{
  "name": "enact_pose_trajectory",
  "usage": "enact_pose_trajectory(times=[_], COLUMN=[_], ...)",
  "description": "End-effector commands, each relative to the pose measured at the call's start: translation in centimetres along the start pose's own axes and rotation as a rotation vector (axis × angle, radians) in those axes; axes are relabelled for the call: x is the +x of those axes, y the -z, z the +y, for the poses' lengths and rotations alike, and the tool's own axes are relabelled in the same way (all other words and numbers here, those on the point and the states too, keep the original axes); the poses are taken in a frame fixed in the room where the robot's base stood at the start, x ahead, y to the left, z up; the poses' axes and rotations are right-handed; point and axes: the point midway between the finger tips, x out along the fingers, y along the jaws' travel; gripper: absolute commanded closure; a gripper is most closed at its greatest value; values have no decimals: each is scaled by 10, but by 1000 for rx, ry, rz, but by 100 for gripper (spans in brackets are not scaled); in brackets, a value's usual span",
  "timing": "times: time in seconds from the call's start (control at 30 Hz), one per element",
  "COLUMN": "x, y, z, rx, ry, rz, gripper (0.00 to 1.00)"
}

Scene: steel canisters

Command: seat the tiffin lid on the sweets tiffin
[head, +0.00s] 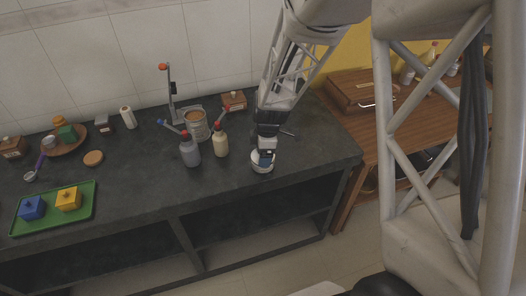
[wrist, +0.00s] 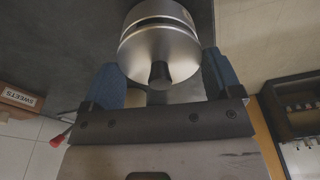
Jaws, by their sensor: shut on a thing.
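In the wrist view the steel tiffin lid (wrist: 160,50) has its dark knob toward the camera. The two blue fingers of my gripper (wrist: 162,72) stand on either side of the lid, shut on it. The sweets tiffin (wrist: 158,8), also steel, shows just beyond the lid, with a dark gap along part of the edge between them. I cannot tell whether the lid touches the tiffin all round. In the head view my gripper (head: 265,152) points down over a round pale steel piece (head: 262,167) near the counter's front right; the gripper hides part of it.
Left of my gripper stand a grey bottle (head: 190,153), a cream bottle (head: 221,145) and a larger can (head: 196,126). A green tray (head: 82,215) with blue and yellow boxes lies at the left. A SWEETS sign (wrist: 18,97) shows behind. The counter's middle front is clear.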

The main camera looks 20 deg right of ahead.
Motion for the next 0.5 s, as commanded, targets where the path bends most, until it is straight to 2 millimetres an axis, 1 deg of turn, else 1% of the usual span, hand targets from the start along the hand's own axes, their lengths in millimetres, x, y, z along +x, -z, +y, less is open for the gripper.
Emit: enact_pose_trajectory(times=[0.5], x=[6], y=[-1], z=[0], rx=[0], ry=[0], rz=[0], gripper=[39])
